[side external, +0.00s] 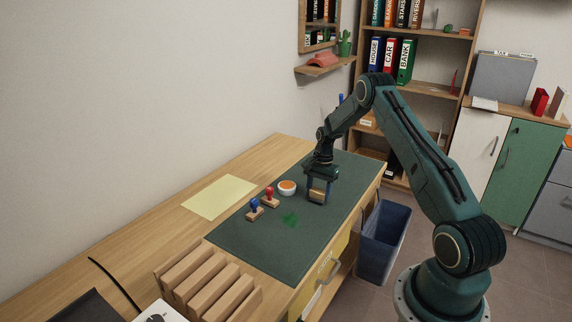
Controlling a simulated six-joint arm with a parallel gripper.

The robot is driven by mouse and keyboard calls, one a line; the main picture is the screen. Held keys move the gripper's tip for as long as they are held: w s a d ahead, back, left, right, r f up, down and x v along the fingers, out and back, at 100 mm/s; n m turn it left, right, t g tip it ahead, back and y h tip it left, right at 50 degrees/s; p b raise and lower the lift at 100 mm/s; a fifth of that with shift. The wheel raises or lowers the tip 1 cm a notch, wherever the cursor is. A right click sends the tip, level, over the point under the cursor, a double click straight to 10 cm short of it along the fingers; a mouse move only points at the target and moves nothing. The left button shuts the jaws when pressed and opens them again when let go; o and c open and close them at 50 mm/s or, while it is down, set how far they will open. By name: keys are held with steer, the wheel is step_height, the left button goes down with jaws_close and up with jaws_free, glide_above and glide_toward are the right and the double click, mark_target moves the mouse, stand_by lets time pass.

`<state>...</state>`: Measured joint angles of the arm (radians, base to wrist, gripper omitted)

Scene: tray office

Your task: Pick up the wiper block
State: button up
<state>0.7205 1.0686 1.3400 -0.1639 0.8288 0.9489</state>
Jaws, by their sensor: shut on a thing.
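The wiper block (317,196), a small tan wooden block, is between the fingers of my gripper (318,194) in the side external view. My gripper points down over the right part of the dark green desk mat (235,245) and is shut on the block. The fingers cover the block's sides. I cannot tell whether the block touches the mat or is slightly above it.
A blue-topped stamp (255,209), a red-handled stamp (270,197) and a white bowl with orange contents (287,187) stand left of my gripper. A green smear (290,219) marks the mat. A wooden rack (207,283) stands in front; yellow paper (219,197) lies left.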

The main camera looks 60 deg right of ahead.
mark_target(315, 188)
step_height(315, 188, up, 19)
stand_by(0.5)
stand_by(0.4)
steer(key=o, duration=0.4)
steer(key=c, duration=0.3)
steer(key=shift+w, duration=0.1)
steer(key=w+f+m+t+h, duration=0.1)
steer(key=w+f+m, duration=0.9)
steer(key=m, duration=0.8)
steer(key=shift+w+a+t+h, duration=0.2)
steer(key=shift+w+t+h, duration=0.2)
steer(key=shift+w, duration=0.9)
